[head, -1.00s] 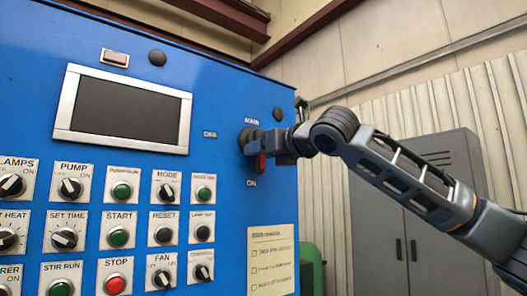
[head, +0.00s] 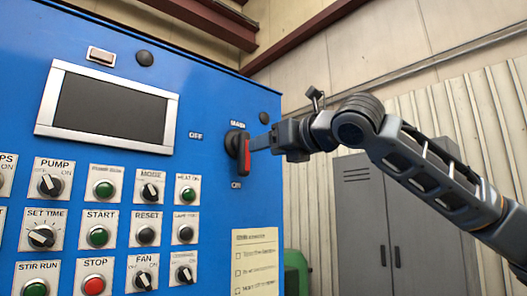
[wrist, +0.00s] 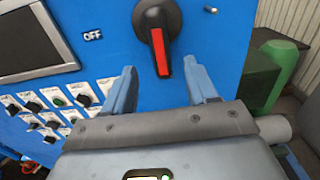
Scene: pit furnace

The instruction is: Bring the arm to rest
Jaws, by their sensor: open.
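My gripper (head: 264,142) is beside the main switch on the blue control panel (head: 215,100). In the wrist view my gripper (wrist: 165,92) has its two blue fingers spread apart with nothing between them. The main switch (head: 241,152) is a black rotary knob with a red handle that points down towards the ON label. It also shows in the wrist view (wrist: 160,50), beyond the fingertips and apart from them. In the head view a fingertip overlaps the handle's edge.
The panel carries a dark screen (head: 112,103), rows of knobs and push buttons, and a paper checklist (head: 255,260). A grey cabinet (head: 365,225) stands behind my arm. A green object (wrist: 275,70) is right of the panel.

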